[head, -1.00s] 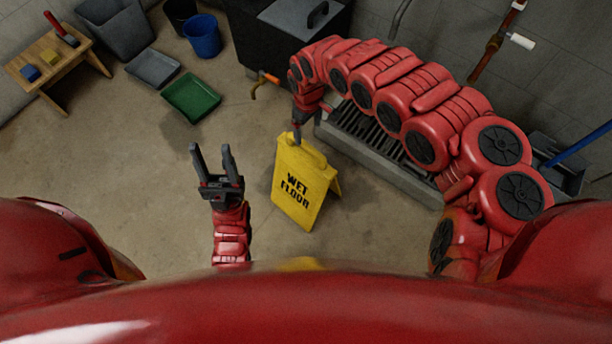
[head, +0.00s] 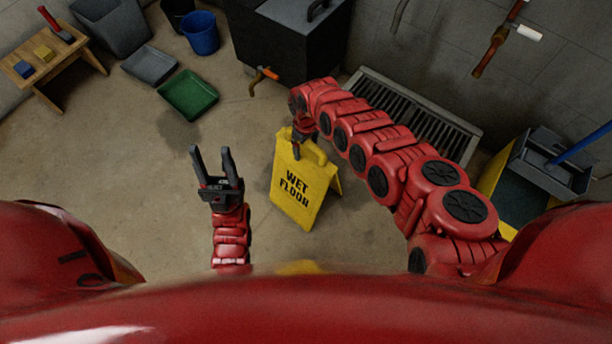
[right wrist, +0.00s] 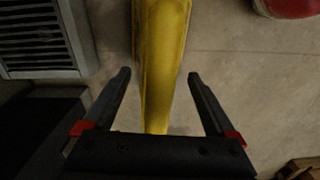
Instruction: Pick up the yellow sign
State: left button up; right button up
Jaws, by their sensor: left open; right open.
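The yellow sign (head: 304,190), lettered "WET FLOOR", stands upright as a folded A-frame on the floor in the middle of the head view. My right gripper (head: 297,152) is at the sign's top edge, pointing down, partly hidden by its own arm. In the right wrist view the open fingers (right wrist: 160,75) lie on either side of the sign's narrow yellow top (right wrist: 160,60), with gaps on both sides. My left gripper (head: 211,160) is open and empty, held to the left of the sign.
A floor grate (head: 420,115) lies behind my right arm. A dark cabinet (head: 285,50) with an orange-handled tap (head: 266,74) stands at the back. A green tray (head: 188,95), grey tray (head: 150,66) and blue bucket (head: 201,33) are at upper left. A mop bucket (head: 545,165) is at right.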

jog(key=shift+w+f, duration=0.15)
jog(key=shift+f, duration=0.2)
jog(key=shift+c, duration=0.3)
grip_shut()
